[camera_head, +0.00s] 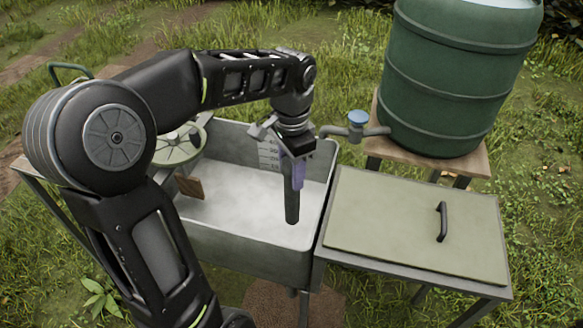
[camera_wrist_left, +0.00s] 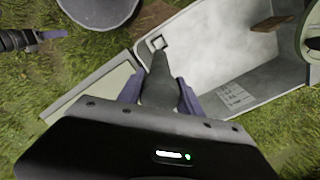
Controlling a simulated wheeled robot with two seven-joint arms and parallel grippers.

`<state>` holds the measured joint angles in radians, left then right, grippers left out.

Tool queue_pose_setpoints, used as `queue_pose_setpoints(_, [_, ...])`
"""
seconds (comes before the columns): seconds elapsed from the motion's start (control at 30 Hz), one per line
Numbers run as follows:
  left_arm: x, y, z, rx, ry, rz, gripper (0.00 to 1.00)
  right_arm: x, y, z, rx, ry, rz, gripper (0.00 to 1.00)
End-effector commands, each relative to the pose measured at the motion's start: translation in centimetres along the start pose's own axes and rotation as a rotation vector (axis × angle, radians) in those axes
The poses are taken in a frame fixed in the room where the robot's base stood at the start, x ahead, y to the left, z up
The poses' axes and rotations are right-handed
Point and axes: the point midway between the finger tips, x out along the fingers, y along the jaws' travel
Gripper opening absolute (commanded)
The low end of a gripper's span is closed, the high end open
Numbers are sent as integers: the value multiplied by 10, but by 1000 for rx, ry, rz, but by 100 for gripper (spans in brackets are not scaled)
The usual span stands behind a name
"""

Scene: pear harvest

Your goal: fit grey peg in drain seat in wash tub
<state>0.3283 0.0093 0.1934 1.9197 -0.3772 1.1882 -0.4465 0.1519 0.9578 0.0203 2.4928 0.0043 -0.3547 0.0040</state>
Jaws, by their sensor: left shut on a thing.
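My left gripper (camera_head: 293,180) is over the wash tub (camera_head: 235,243) and shut on the grey peg (camera_head: 292,208). The peg is dark, hangs roughly upright and points down. In the left wrist view the peg (camera_wrist_left: 160,82) sits between the purple fingers of the left gripper (camera_wrist_left: 160,98). Its tip appears beside the square drain seat (camera_wrist_left: 157,43), in a corner of the tub floor; the gap in height cannot be told. The seat cannot be made out in the head view. My right gripper (camera_wrist_left: 45,35) shows at the left wrist view's edge, its opening unclear.
A lidded bench (camera_head: 410,225) stands right of the tub. A tap (camera_head: 356,122) from the green barrel (camera_head: 450,80) reaches toward the tub's back right. A spoked wheel (camera_head: 180,145) and a wooden block (camera_head: 189,187) are at the left. A marked scale (camera_head: 268,155) is on the back wall.

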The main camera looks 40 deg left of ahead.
Motion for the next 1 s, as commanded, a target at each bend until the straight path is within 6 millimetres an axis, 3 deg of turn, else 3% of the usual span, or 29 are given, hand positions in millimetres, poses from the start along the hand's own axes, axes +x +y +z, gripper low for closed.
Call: queue_pose_setpoints(1.0, [114,0,0,0,0,0,0,75,26,-5,-7,11,-9,40])
